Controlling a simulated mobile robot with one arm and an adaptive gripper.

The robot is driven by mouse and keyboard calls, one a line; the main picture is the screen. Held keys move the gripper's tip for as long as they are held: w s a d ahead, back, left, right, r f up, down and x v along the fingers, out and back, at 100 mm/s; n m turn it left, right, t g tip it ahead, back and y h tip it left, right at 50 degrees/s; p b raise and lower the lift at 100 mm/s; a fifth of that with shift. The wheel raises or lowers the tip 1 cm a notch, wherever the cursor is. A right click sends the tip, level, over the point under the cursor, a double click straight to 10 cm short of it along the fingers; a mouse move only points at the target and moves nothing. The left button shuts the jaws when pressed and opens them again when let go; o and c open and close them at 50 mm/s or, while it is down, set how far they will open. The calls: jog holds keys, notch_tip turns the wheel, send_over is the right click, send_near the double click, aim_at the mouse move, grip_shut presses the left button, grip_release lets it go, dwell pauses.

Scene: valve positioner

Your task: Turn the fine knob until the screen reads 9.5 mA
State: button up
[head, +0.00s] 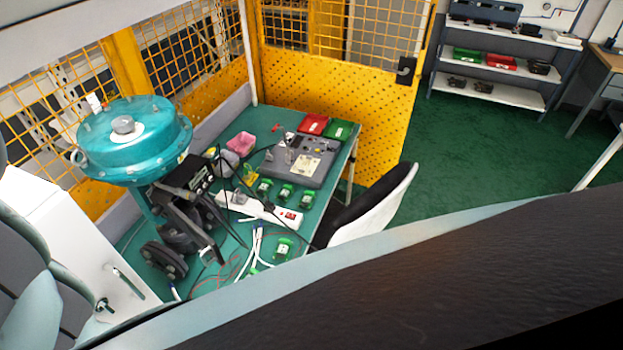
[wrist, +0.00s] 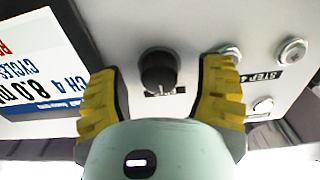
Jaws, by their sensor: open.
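In the wrist view, a dark round knob (wrist: 158,70) stands on a pale panel (wrist: 190,28), with a small label beside it that I cannot read. My gripper (wrist: 159,74) is open, its two yellow ribbed fingers apart on either side of the knob, with visible gaps to it. A screen (wrist: 38,62) at the left shows upside down, cut by the picture edge. I cannot pick out my gripper or this panel for certain in the head view.
Round silver fittings (wrist: 291,51) and a STEP label sit right of the knob, near my right finger. The head view shows a green bench (head: 262,238) with a teal valve actuator (head: 135,150), a grey unit (head: 318,143), a power strip (head: 259,208), loose cables and a chair (head: 375,210).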

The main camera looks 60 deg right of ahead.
grip_shut()
dwell(0.6)
jog(key=shift+f, duration=0.1)
jog(key=shift+m+b, duration=5.8)
jog(key=shift+b, duration=0.3)
